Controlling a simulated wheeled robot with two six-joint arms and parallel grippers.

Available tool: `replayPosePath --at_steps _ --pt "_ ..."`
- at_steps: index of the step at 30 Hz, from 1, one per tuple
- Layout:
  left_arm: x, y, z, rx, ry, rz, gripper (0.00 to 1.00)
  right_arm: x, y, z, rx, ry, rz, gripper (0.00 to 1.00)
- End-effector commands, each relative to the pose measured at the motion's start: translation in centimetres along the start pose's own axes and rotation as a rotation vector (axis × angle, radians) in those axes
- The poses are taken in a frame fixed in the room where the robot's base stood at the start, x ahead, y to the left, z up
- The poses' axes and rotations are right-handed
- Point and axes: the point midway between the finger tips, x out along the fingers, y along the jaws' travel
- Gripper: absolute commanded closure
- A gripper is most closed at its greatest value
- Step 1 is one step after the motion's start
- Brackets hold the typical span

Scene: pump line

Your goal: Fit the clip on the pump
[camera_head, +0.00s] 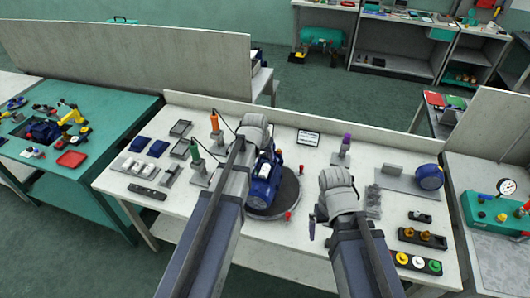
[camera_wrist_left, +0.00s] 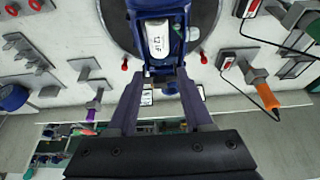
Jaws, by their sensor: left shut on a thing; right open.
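The blue pump (camera_head: 264,182) sits on a dark round plate (camera_head: 286,201) on the white table. In the left wrist view the pump (camera_wrist_left: 158,12) shows a white label at the top centre. My left gripper (camera_wrist_left: 162,78) is at the near end of the pump, its fingers shut on a small blue part (camera_wrist_left: 170,86). I cannot tell whether that part is the clip or belongs to the pump. In the head view my left arm hides these fingertips. My right gripper (camera_head: 319,217) is open, over the table to the right of the plate, apart from the pump.
Trays with white parts (camera_head: 137,166) and two dark blue pieces (camera_head: 149,146) lie at the left. Red pegs border the plate. A blue wheel (camera_head: 429,177) and button boxes (camera_head: 417,262) are at the right.

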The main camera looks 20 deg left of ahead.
Motion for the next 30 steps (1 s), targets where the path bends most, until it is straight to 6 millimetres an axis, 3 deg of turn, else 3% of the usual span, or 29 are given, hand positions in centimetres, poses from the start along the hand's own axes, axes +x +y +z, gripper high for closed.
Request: replayPosePath --at_steps 8,22,30 --pt "1.4 0.0 0.5 0.0 0.0 0.0 1.0 1.5 -0.1 -0.1 -0.002 0.0 0.0 0.0" --pt "5.3 0.0 2.2 0.0 0.0 0.0 1.0 5.7 -0.5 -0.4 -0.002 0.0 0.001 0.0" --pt "6.0 0.0 2.5 0.0 0.0 0.0 1.0 6.5 -0.6 -0.4 -0.002 0.0 0.001 0.0"
